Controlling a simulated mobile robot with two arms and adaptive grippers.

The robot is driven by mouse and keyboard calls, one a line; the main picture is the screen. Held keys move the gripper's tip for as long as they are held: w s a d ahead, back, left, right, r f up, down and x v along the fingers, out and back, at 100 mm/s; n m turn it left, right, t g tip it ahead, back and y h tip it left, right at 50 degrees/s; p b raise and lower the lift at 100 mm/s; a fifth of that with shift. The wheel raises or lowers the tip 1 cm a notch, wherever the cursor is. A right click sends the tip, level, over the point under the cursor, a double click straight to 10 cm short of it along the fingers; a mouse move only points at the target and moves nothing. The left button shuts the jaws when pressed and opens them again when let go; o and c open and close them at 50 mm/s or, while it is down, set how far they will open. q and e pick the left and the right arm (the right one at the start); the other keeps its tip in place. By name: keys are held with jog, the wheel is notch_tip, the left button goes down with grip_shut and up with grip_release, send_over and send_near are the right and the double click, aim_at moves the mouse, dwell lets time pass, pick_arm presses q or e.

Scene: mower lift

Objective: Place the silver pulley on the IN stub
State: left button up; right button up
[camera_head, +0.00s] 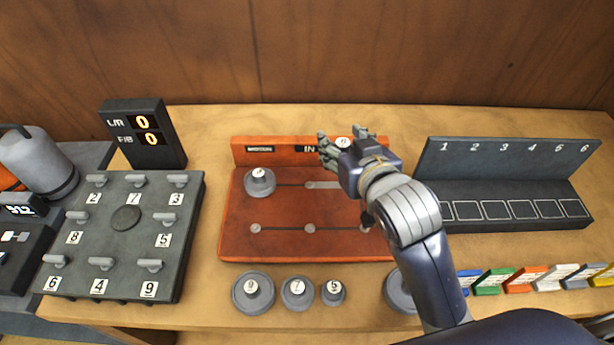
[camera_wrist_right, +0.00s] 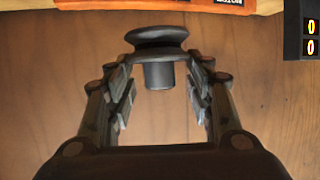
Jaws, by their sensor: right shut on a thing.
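My right gripper (camera_head: 343,148) is above the top edge of the orange board (camera_head: 285,245), right of the IN label (camera_head: 309,149). It is shut on a grey pulley (camera_head: 343,142), whose labelled top just shows between the fingers. In the right wrist view, the pulley (camera_wrist_right: 157,38) has a wide rim and a narrower stem, with the fingers (camera_wrist_right: 160,68) on either side. The upper middle stub (camera_head: 311,185) below the IN label looks bare. My forearm hides the board's right side. My left gripper is not in view.
Another grey pulley (camera_head: 259,182) sits at the board's upper left. Pulleys 9 (camera_head: 253,293), 7 (camera_head: 297,293) and 5 (camera_head: 333,292) lie in front, with one more (camera_head: 400,293) beside my forearm. A peg board (camera_head: 125,245) stands left, a numbered rack (camera_head: 505,165) right.

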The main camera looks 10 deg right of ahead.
jog(key=s+a+f+n+y, duration=0.1)
jog(key=s+a+f, duration=0.25)
jog(key=f, duration=0.25)
jog(key=s+a+f+y, duration=0.1)
jog(key=s+a+f, duration=0.1)
jog(key=s+f, duration=0.3)
jog(key=w+p, duration=0.1)
jog(key=w, duration=0.4)
jog(key=w+f+p, duration=0.1)
jog(key=w, duration=0.4)
jog(key=w+d+p, duration=0.1)
jog(key=w, duration=0.5)
jog(key=shift+f, duration=0.4)
jog(key=shift+w+f+p, duration=0.15)
jog(key=shift+w+p, duration=0.05)
jog(key=shift+p, duration=0.1)
notch_tip(320, 180, down, 3)
jog(key=shift+s+r+p, duration=0.1)
jog(key=shift+p, duration=0.25)
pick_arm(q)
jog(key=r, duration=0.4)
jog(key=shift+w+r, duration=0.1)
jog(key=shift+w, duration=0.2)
pick_arm(e)
jog(key=shift+f, duration=0.25)
jog(key=shift+f, duration=0.15)
jog(key=o, duration=1.1)
